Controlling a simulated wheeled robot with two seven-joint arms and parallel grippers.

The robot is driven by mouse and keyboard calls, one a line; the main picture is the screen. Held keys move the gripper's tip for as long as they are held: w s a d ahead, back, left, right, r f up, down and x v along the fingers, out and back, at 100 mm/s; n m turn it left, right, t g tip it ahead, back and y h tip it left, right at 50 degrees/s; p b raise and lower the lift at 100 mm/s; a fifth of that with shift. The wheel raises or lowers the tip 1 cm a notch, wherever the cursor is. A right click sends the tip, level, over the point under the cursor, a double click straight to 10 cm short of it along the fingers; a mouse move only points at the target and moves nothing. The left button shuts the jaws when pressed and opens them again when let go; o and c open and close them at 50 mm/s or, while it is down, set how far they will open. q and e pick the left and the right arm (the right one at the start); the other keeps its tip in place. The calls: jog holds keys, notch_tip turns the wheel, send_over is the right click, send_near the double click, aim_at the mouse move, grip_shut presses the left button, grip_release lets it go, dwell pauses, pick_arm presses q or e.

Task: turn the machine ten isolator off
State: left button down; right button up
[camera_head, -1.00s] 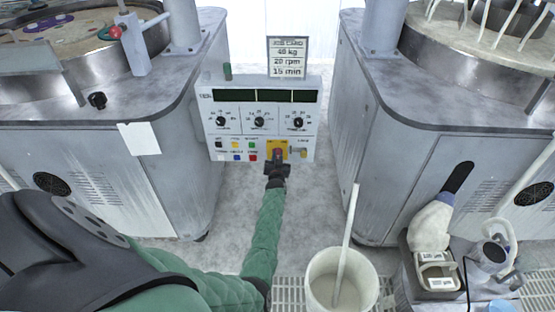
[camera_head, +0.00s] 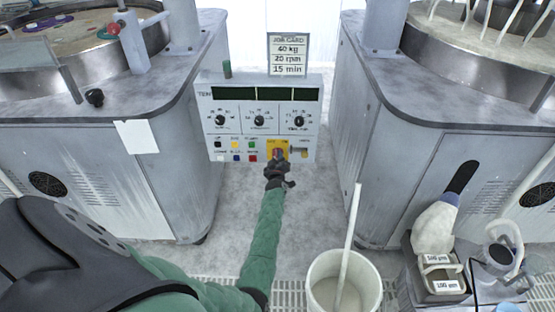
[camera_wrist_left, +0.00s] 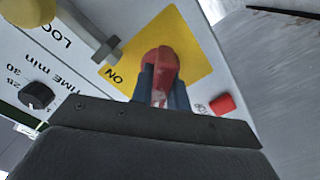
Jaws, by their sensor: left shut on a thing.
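The machine ten panel (camera_head: 213,130) stands between the two machines, with its isolator at the lower right. The isolator has a yellow plate (camera_wrist_left: 190,30) marked ON and a red handle (camera_wrist_left: 160,62). In the wrist view the handle sits at an angle to the plate's edges. My left gripper (camera_wrist_left: 163,88) is shut on the handle, one dark finger on each side. In the head view the left gripper (camera_head: 276,166) covers the lower part of the isolator. My right gripper is not in view.
The panel bears dials, coloured buttons and a grey hasp (camera_wrist_left: 106,50) beside the yellow plate. A job card (camera_head: 288,54) stands above. A white bucket (camera_head: 316,268) with a stick is right of my forearm. Grey machines flank the panel.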

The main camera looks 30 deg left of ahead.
pick_arm(q)
jog(key=shift+f+n, duration=0.1)
jog(key=shift+n, duration=0.6)
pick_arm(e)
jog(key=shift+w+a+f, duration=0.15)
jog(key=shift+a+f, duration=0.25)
pick_arm(q)
jog(key=c, duration=1.4)
grip_release()
jog(key=shift+o, duration=0.2)
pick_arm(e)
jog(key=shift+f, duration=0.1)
